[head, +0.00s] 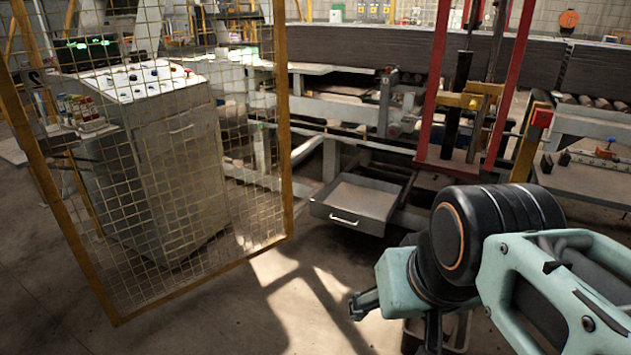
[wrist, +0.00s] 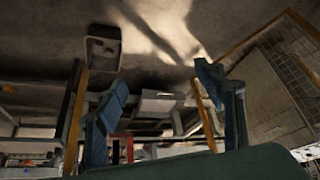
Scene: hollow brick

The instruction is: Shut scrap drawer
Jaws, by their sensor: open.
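The scrap drawer (head: 357,202) is a shallow grey metal tray that stands pulled out under the machine bench in the head view. Its pale bar handle (head: 344,221) is on the front face, toward me. My gripper (head: 362,304) is in front of and below the drawer in the picture, apart from it. In the wrist view my gripper (wrist: 161,77) shows two fingers spread wide with nothing between them. A pale box shape between the fingers, which looks like the drawer (wrist: 158,104), shows beyond them in that upside-down view.
A yellow-framed mesh panel (head: 285,130) stands to the left, before a grey control cabinet (head: 165,170). Red posts (head: 433,85) rise right of the drawer. A grey bin (wrist: 103,45) is on the floor in the wrist view. Floor (head: 265,310) left of my gripper is clear.

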